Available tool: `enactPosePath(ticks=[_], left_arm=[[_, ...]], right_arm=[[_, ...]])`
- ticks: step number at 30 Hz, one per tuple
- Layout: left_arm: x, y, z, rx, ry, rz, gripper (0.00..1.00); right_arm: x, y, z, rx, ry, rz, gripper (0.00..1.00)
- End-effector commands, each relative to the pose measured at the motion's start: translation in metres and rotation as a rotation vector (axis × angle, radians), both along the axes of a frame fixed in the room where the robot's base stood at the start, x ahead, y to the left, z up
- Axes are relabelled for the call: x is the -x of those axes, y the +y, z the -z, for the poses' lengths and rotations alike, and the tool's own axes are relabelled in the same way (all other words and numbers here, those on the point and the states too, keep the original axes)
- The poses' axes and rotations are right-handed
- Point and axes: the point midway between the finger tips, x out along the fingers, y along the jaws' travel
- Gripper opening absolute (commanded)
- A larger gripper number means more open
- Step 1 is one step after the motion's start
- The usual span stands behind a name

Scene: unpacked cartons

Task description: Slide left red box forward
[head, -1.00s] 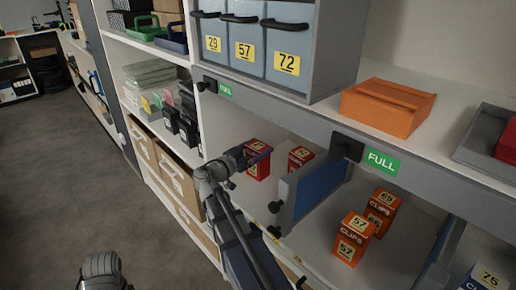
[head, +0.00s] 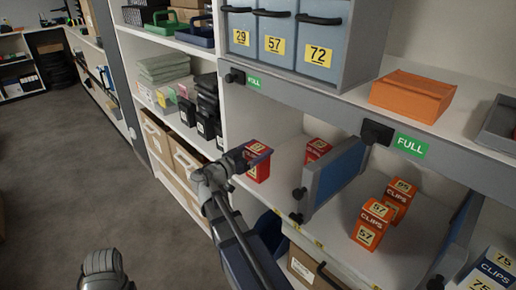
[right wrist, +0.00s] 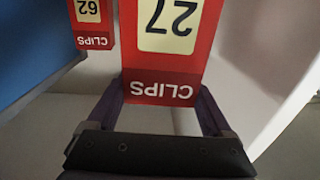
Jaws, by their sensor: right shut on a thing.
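The left red box (head: 257,168), a clips carton, stands on the lower shelf near its left upright. My right gripper (head: 248,160) reaches in from the front and is shut on it, with a finger on either side. In the right wrist view the box (right wrist: 168,60) shows upside down with the label 27 and CLIPS, between the two dark fingers (right wrist: 165,115). A second red box (head: 317,149) stands farther back to the right. My left gripper is not in view.
A blue-grey divider (head: 336,183) stands right of the red boxes. Two orange clips boxes, front (head: 370,226) and rear (head: 399,198), are beyond it. The upper shelf's grey edge, with a green FULL tag (head: 410,146), hangs above. Brown cartons (head: 186,165) sit lower left.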

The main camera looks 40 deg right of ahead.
Motion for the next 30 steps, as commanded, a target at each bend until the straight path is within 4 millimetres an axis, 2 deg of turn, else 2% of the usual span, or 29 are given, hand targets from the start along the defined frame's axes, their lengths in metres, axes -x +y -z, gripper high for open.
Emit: enactPosePath(ticks=[12, 13, 16, 25, 30], left_arm=[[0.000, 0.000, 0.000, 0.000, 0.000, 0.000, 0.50], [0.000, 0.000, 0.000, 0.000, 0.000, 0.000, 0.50], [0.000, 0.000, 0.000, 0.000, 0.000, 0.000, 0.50], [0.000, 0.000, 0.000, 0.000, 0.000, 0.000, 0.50], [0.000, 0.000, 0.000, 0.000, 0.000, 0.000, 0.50]], right_arm=[[0.001, 0.001, 0.000, 0.001, 0.000, 0.000, 0.15], [0.001, 0.001, 0.000, 0.001, 0.000, 0.000, 0.88], [0.001, 0.001, 0.000, 0.001, 0.000, 0.000, 0.99], [0.002, 0.005, 0.000, 0.001, 0.000, -0.001, 1.00], [0.005, 0.030, 0.000, 0.001, 0.000, -0.005, 1.00]])
